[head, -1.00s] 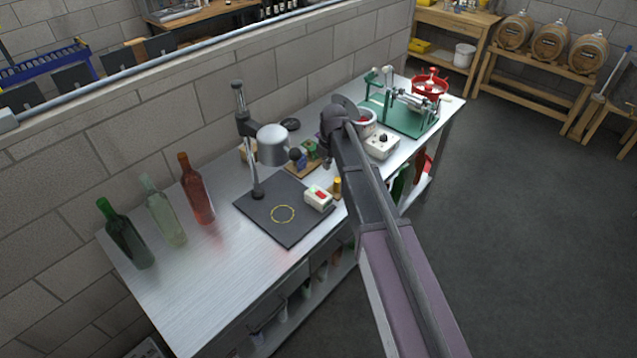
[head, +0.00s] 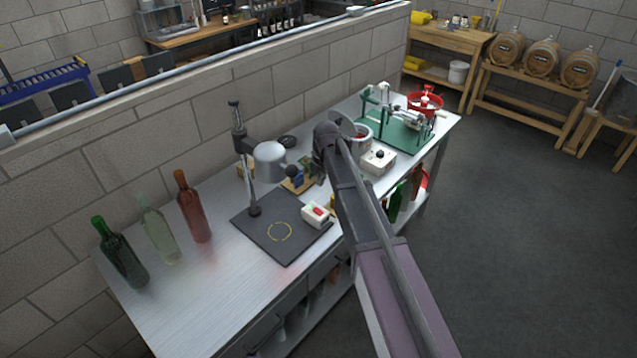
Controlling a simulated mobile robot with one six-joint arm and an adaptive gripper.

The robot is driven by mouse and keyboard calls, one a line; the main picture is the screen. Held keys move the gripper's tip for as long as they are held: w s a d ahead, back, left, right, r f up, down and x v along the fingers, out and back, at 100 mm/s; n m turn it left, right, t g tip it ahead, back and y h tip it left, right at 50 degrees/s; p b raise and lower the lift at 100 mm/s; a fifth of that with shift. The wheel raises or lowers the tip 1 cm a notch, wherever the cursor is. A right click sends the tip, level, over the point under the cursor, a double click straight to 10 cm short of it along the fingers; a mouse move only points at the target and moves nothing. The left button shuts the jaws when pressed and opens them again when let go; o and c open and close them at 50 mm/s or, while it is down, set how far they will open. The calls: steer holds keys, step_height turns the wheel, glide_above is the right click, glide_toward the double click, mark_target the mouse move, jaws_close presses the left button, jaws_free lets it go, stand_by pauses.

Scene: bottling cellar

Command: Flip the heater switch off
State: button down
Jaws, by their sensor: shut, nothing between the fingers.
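A white box with a small black knob or lever (head: 379,158) stands on the metal bench beside a white round pot (head: 361,136) with red inside. It may be the heater switch; which way the lever points is too small to tell. I cannot tell from labels which box is the heater's. My arm reaches over the bench from the lower right, and its wrist end is left of the pot.
A black stand with a grey head (head: 270,162) rises from the dark mat (head: 262,240). Three bottles (head: 192,205) stand on the left. A green-based device (head: 408,128) and a red basin (head: 426,104) are at the far end. The front left of the bench (head: 190,300) is clear.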

mark_target(317, 209)
steer(key=shift+w+a+f+b, duration=0.15)
steer(key=shift+a+f+b, duration=0.05)
steer(key=shift+f+b, duration=1.85)
steer(key=shift+w+a+f+b, duration=0.2)
steer(key=shift+f+b, duration=1.8)
steer(key=shift+f, duration=0.15)
steer(key=shift+w+a+f+b, duration=0.15)
steer(key=shift+a+f+b, duration=0.05)
steer(key=shift+f+b, duration=1.85)
steer(key=shift+d, duration=0.1)
